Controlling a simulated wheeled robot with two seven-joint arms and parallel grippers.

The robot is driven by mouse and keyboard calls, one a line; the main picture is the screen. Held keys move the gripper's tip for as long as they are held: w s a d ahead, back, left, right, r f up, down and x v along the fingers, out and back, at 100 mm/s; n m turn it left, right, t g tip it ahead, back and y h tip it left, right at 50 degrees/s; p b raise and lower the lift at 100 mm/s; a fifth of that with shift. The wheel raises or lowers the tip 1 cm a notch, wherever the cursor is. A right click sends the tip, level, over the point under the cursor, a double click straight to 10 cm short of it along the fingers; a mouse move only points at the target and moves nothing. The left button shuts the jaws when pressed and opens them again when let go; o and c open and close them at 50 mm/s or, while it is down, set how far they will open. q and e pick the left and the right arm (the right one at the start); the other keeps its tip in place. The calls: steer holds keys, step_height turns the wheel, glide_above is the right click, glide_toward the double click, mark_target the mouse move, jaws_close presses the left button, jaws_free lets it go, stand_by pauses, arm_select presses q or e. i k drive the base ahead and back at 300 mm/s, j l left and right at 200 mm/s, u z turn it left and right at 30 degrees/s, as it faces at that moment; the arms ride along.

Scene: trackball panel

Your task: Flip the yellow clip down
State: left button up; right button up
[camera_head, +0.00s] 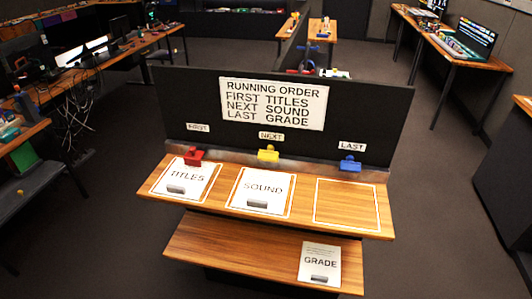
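The yellow clip (268,153) is in the middle of the ledge at the foot of the dark panel, below the NEXT label (271,135). It stands above the top edge of the SOUND card (263,190); I cannot tell from here whether it touches the card. The red clip (193,156) is to its left, above the TITLES card (187,180). The blue clip (350,163) is to its right, above an empty white outline (346,204). Neither of my grippers is in view.
A sign (273,103) on the panel reads "Running order: first titles, next sound, last grade". The GRADE card (320,263) lies on the lower wooden shelf (240,252), at right. The rest of that shelf is clear. Desks with monitors stand left and right.

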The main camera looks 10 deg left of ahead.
mark_target(268, 155)
steer(key=i+l+u, duration=0.35)
steer(key=l, duration=0.15)
steer(key=i+l+u, duration=0.15)
steer(key=l+u, duration=0.2)
steer(key=l, duration=0.15)
steer(key=i+l+u, duration=0.15)
steer(key=l+u, duration=0.25)
steer(key=l, duration=0.2)
steer(key=l+u, duration=0.35)
steer(key=l, duration=0.25)
steer(key=l+u, duration=0.35)
steer(key=l, duration=0.3)
steer(key=k+l+u, duration=0.1)
steer(key=l+u, duration=0.25)
steer(key=l, duration=0.3)
steer(key=k+l+u, duration=0.2)
steer(key=l+u, duration=0.15)
steer(key=l, duration=0.25)
steer(key=k+l+u, duration=0.35)
steer(key=l, duration=0.2)
steer(key=i+l, duration=0.05)
steer(key=i, duration=0.05)
